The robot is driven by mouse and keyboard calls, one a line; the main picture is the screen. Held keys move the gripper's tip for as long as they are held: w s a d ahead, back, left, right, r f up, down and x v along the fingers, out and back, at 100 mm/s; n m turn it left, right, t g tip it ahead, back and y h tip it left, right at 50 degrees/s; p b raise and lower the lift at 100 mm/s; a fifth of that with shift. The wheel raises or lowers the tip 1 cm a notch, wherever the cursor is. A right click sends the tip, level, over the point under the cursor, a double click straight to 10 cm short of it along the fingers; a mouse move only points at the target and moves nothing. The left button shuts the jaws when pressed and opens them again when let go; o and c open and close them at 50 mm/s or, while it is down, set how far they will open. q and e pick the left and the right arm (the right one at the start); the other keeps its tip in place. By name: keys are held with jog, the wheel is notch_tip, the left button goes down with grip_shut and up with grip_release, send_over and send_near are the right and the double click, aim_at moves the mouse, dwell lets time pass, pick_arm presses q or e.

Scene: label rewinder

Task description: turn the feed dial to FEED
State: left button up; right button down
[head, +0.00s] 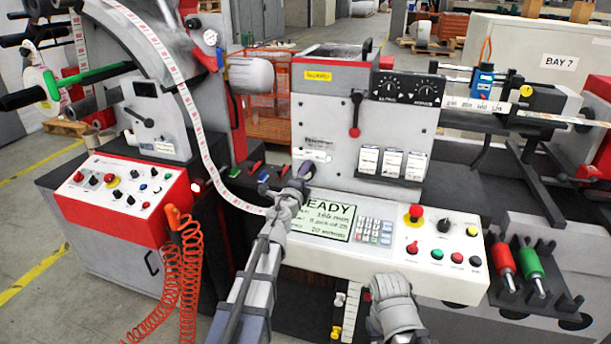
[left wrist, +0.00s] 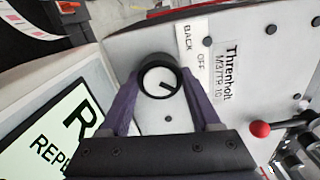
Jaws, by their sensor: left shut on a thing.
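The feed dial (left wrist: 160,80) is a round black knob with a white face and a dark pointer mark, on the grey front panel. In the left wrist view the mark points to the lower right. A white label (left wrist: 194,52) beside it reads BACK and OFF; I see no FEED lettering. My left gripper (left wrist: 162,88) has its purple fingers on both sides of the dial, shut on it. In the head view my left gripper (head: 300,178) reaches the panel above the display and largely hides the dial. My right gripper (head: 392,300) is low in front of the console; its fingers are unclear.
The display (head: 325,218) reads READY, with a keypad (head: 373,231) and coloured buttons (head: 443,225) to its right. A red-knobbed lever (head: 355,130) stands on the panel above. A label strip (head: 190,105) curves down left of my left gripper.

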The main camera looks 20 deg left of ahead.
pick_arm(q)
jog(key=o, duration=1.4)
jog(key=shift+s, duration=0.1)
jog(key=s, duration=0.7)
jog(key=shift+s+a, duration=0.1)
jog(key=shift+s, duration=0.25)
